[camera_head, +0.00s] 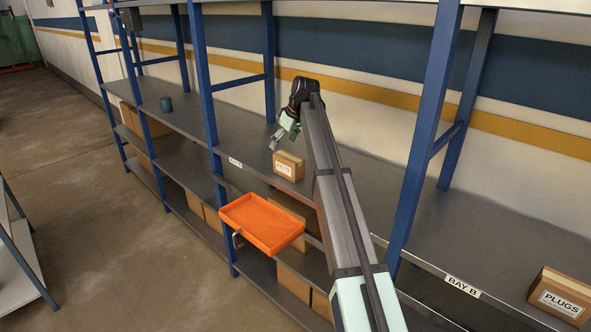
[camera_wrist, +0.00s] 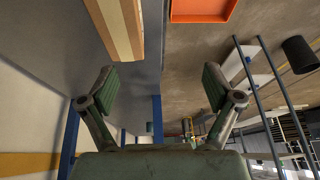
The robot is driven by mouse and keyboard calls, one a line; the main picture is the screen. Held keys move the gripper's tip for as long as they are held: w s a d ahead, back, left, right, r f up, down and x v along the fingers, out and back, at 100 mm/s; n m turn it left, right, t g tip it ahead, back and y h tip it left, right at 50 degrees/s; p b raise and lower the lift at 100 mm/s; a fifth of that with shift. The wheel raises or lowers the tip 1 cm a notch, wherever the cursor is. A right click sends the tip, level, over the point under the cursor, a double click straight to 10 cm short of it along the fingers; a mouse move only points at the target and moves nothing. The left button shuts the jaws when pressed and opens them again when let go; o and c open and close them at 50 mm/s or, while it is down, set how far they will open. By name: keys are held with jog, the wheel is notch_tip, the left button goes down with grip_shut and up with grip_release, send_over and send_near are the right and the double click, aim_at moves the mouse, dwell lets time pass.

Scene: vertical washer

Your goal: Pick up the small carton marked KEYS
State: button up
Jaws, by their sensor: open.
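The small carton marked KEYS (camera_head: 289,165) is a brown box with a white label. It stands on the grey shelf of the middle bay, near the front edge. In the wrist view a carton (camera_wrist: 118,24) shows at the top, left of centre, cut off by the picture's edge; its label does not show there. My gripper (camera_head: 277,139) is just above and to the left of the carton in the head view. In the wrist view my gripper (camera_wrist: 159,88) has its two fingers spread wide with nothing between them.
An orange tray (camera_head: 262,222) juts out in front of the shelf below the carton; it also shows in the wrist view (camera_wrist: 203,9). Blue uprights (camera_head: 205,95) flank the bay. A PLUGS carton (camera_head: 562,296) stands far right; a dark teal cup (camera_head: 166,104) stands left.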

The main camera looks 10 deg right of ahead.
aim_at(289, 157)
jog(key=d+r, duration=0.4)
jog(key=d, duration=0.2)
jog(key=shift+h, duration=0.3)
jog(key=p+x, duration=0.1)
jog(key=x, duration=0.3)
jog(key=p+x, duration=0.1)
jog(key=x, duration=0.3)
jog(key=w+p+x, duration=0.1)
jog(key=x, duration=0.3)
jog(key=shift+d+r, duration=0.1)
jog(key=shift+r, duration=0.1)
jog(key=x, duration=0.1)
jog(key=p+x, duration=0.2)
jog(key=x, duration=0.1)
jog(key=shift+a, duration=0.3)
jog(key=shift+w+f, duration=0.15)
jog(key=shift+f, duration=0.35)
jog(key=shift+f, duration=0.25)
jog(key=c, duration=1.4)
